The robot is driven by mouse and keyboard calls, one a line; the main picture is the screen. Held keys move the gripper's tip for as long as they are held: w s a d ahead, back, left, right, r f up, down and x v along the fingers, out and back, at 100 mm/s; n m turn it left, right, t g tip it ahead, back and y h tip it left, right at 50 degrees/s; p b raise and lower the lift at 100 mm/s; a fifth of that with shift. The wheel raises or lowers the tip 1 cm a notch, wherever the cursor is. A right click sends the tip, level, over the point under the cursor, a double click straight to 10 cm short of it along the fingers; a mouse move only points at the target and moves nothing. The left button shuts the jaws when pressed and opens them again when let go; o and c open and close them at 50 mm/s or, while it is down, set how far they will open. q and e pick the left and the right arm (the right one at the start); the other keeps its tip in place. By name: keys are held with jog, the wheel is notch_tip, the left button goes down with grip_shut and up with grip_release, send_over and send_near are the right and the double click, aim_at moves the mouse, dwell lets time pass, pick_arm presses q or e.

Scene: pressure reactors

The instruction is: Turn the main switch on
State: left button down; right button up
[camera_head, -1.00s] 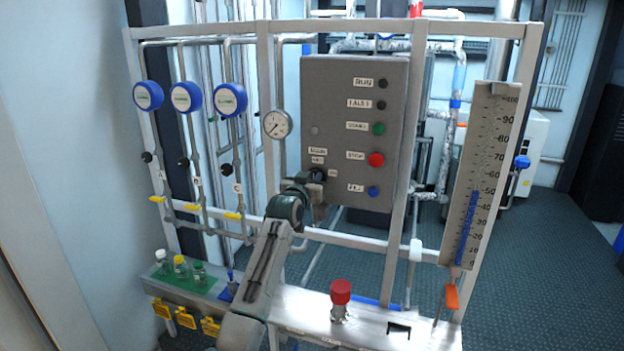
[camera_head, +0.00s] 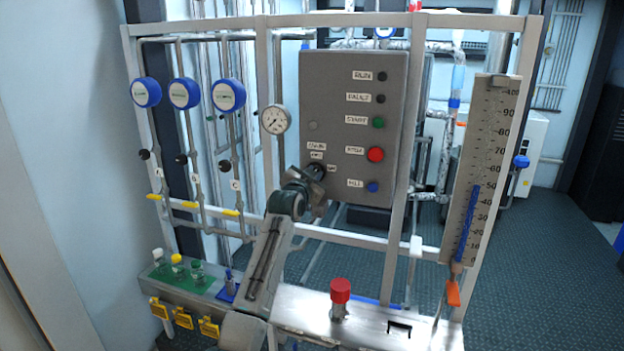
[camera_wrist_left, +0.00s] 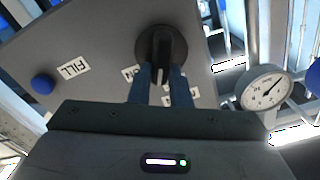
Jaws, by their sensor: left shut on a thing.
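The grey control box (camera_head: 340,110) hangs on the white frame, with labelled lamps and buttons. The black main switch (camera_head: 317,170) is a rotary knob at its lower left, partly hidden by my gripper in the head view. In the left wrist view the knob (camera_wrist_left: 161,50) fills the upper middle, its handle close to in line with the fingers. My left gripper (camera_wrist_left: 158,84) is shut on the switch handle, a blue finger on each side. In the head view my left gripper (camera_head: 312,184) reaches the switch from below. My right gripper is not in view.
Beside the switch are a red stop button (camera_head: 375,154), a green button (camera_head: 378,123) and a blue fill button (camera_head: 372,187). A pressure gauge (camera_head: 275,119) is left of the box. A red-capped fitting (camera_head: 340,297) stands on the steel shelf below.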

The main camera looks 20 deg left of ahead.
pick_arm(q)
jog(key=shift+d+f+m+b, duration=0.2)
jog(key=shift+m+b, duration=0.5)
jog(key=shift+m, duration=1.4)
jog(key=shift+d+f+m+b, duration=0.2)
jog(key=shift+m+b, duration=0.45)
jog(key=shift+m, duration=1.45)
jog(key=shift+f+m+b, duration=0.3)
jog(key=shift+m+b, duration=0.4)
jog(key=shift+m, duration=1.4)
jog(key=c, duration=1.3)
grip_release()
jog(key=shift+c, duration=0.2)
jog(key=shift+s, duration=0.1)
